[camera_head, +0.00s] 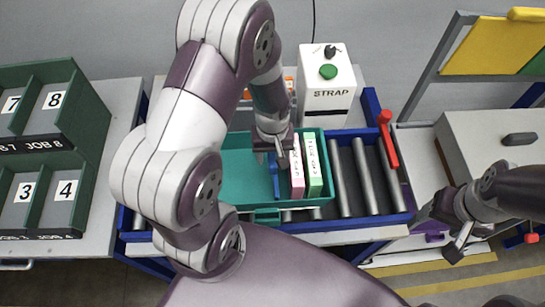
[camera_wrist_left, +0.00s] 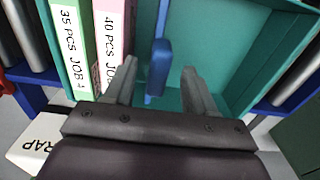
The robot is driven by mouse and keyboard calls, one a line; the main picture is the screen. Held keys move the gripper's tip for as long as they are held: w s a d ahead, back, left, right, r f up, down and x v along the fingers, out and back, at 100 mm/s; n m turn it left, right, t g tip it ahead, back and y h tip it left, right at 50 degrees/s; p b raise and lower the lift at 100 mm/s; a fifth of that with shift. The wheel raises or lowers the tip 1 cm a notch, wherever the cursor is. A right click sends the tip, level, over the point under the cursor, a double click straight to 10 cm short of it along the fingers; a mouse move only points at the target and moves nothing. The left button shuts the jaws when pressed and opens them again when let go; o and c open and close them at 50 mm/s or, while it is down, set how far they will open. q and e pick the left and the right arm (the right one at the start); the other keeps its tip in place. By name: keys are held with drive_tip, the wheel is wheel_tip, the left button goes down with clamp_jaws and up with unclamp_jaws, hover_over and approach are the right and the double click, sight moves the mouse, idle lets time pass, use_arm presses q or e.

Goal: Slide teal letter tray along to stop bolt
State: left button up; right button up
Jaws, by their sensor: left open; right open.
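The teal letter tray (camera_head: 235,165) sits on a roller conveyor, left of its bare rollers. It holds a pink block (camera_head: 297,168) and a green block (camera_head: 313,165) at its right end, standing side by side with printed labels. My left gripper (camera_head: 276,152) is open over the tray, left of the pink block. In the left wrist view its fingers (camera_wrist_left: 158,82) stand on either side of a blue upright piece (camera_wrist_left: 160,66) in the tray, with a gap visible. A red handle (camera_head: 388,142), possibly the stop bolt, stands at the conveyor's right end. My right gripper (camera_head: 452,232) is open and empty, right of the conveyor.
Bare rollers (camera_head: 366,175) lie between the tray and the red handle. A white STRAP box (camera_head: 325,85) with a green button stands behind the conveyor. Green numbered job bins (camera_head: 45,150) stand at the left. A grey bench (camera_head: 500,150) is at the right.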

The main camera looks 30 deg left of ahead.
sight(273, 159)
use_arm(q)
drive_tip(key=shift+f, duration=1.6)
use_arm(e)
drive_tip(key=shift+r, duration=0.15)
use_arm(q)
clamp_jaws()
